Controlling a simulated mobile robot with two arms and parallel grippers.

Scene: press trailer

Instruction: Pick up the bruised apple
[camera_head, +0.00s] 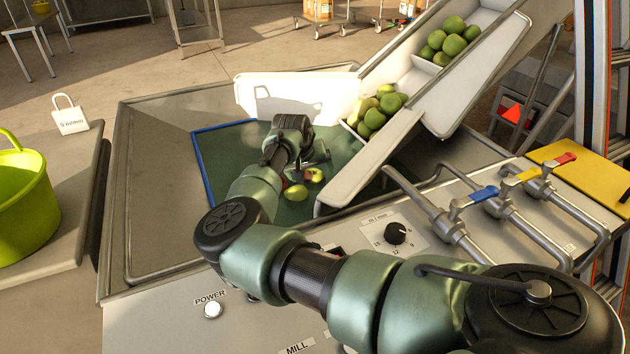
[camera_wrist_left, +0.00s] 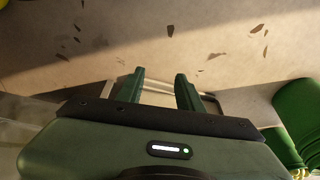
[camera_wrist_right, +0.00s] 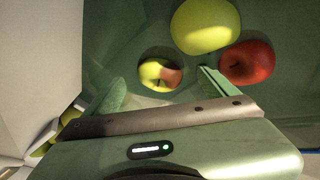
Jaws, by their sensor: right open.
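The bruised apple (camera_wrist_right: 160,74) is yellow-green with a brown patch on its right side. It lies on the green tray floor (camera_head: 232,160), beyond and between the fingers of my right gripper (camera_wrist_right: 162,88) in the right wrist view. That gripper is open and empty, tilted down over the tray in the head view (camera_head: 308,165). A yellow-green apple (camera_wrist_right: 205,26) and a red apple (camera_wrist_right: 246,62) lie close by, the red one next to the right finger. My left gripper (camera_wrist_left: 160,80) is open and empty; it is not in the head view.
A white chute (camera_head: 408,122) with several green apples (camera_head: 378,108) slopes down to the tray's right side. A raised white wall (camera_head: 300,94) stands at the back. Pipes with valve handles (camera_head: 484,194) are at the right. A lime bucket (camera_head: 22,200) stands at the left.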

